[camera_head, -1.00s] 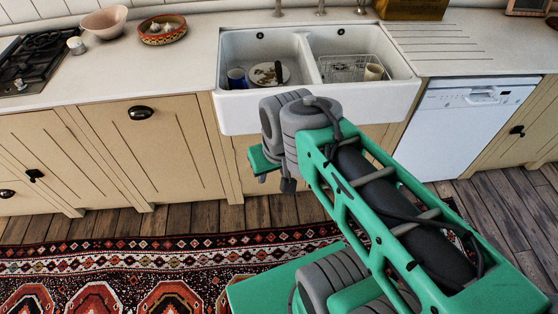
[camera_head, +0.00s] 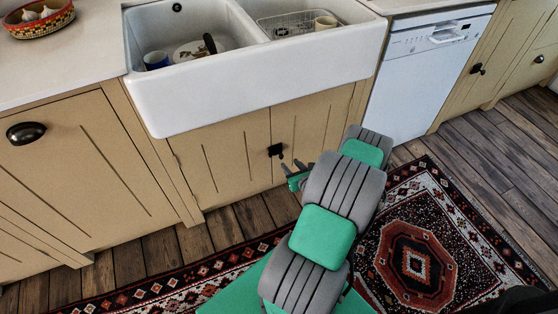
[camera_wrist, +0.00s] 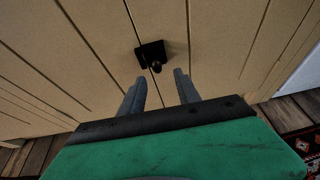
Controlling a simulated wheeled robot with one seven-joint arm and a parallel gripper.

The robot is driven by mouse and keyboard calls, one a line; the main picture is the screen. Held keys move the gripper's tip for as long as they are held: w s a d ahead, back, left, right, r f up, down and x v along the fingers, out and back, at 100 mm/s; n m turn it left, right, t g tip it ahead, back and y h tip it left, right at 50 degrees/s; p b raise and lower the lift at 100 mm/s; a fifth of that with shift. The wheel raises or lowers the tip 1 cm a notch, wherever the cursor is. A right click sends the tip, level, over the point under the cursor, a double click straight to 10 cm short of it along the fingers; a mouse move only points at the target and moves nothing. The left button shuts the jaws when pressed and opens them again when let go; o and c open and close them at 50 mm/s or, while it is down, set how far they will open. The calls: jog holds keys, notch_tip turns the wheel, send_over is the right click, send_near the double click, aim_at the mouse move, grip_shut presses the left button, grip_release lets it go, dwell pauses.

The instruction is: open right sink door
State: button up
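The right sink door (camera_head: 314,125) is a tan wooden panel under the white sink, and it is shut. It meets the left sink door (camera_head: 222,157) at a vertical seam. A dark knob (camera_head: 275,150) sits near that seam. In the wrist view the knob (camera_wrist: 151,55) lies just beyond my fingertips, on a dark square plate. My gripper (camera_wrist: 157,84) is open, with its two grey fingers apart and nothing between them. In the head view my gripper (camera_head: 293,170) is small, just right of and below the knob, partly hidden by my arm.
The white sink (camera_head: 270,75) juts out above the doors and holds dishes. A white dishwasher (camera_head: 418,75) stands to the right. A drawer front with a dark cup pull (camera_head: 26,133) is to the left. A patterned rug (camera_head: 440,235) lies on the wooden floor.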

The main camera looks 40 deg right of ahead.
aim_at(282, 157)
jog(key=x, duration=0.2)
jog(key=b+x, duration=0.1)
jog(key=x, duration=0.3)
jog(key=shift+w+a, duration=0.3)
jog(key=shift+w, duration=0.05)
jog(key=shift+w+d+f, duration=0.15)
jog(key=shift+w, duration=0.3)
grip_shut()
dwell(0.5)
